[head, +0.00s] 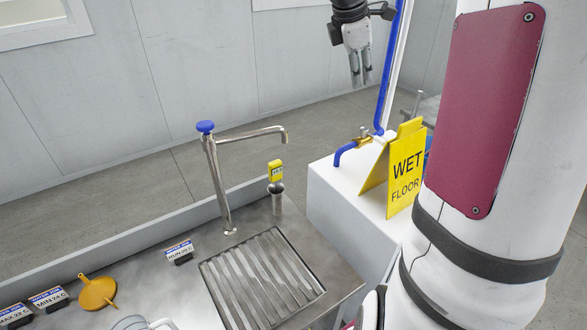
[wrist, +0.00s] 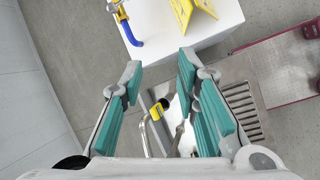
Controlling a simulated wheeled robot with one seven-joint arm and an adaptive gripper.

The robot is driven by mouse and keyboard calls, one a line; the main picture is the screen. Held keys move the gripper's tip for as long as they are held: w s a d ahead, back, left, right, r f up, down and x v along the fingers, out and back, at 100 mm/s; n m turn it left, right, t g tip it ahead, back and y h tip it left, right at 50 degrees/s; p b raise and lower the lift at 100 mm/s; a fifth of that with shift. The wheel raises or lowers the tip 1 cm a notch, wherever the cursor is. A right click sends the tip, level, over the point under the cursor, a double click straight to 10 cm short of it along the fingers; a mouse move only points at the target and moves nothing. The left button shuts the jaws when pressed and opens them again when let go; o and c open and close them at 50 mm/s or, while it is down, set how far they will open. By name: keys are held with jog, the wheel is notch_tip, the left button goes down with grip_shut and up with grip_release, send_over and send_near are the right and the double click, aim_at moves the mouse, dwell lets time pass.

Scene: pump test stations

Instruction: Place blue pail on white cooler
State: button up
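No blue pail shows clearly. A small blue patch (head: 429,143) peeks out behind the yellow sign in the head view, too hidden to identify. A white box-shaped block (head: 345,220) stands right of the sink counter; I cannot tell whether it is the white cooler. It also shows at the top of the wrist view (wrist: 190,28). My gripper (head: 362,82) hangs high at the top of the head view, fingers down. In the wrist view my gripper (wrist: 160,65) has its green-padded fingers apart, with nothing between them.
A yellow wet floor sign (head: 405,170), a brass tap (head: 363,137) and a blue hose (head: 345,151) are on the block. The steel counter holds a tall faucet (head: 217,180), a drain grate (head: 262,280), a yellow funnel (head: 97,292) and labels. Floor beyond the counter is clear.

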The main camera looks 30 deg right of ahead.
jog(key=s+a+r+m+t, duration=0.1)
jog(key=s+a+r+m, duration=0.15)
jog(key=a, duration=0.85)
jog(key=s+a+f+m+t+y, duration=0.1)
jog(key=s+a+f+m+y, duration=0.1)
jog(key=s+a+m, duration=0.3)
jog(key=s+a+f+m+t+y, duration=0.2)
jog(key=s+a+m, duration=0.3)
jog(key=s+a, duration=0.7)
jog(key=a+y, duration=0.1)
jog(key=a, duration=0.1)
jog(key=shift+s+a+f, duration=0.2)
jog(key=shift+a+f, duration=0.05)
jog(key=shift+a, duration=0.1)
jog(key=shift+w+f+b, duration=0.45)
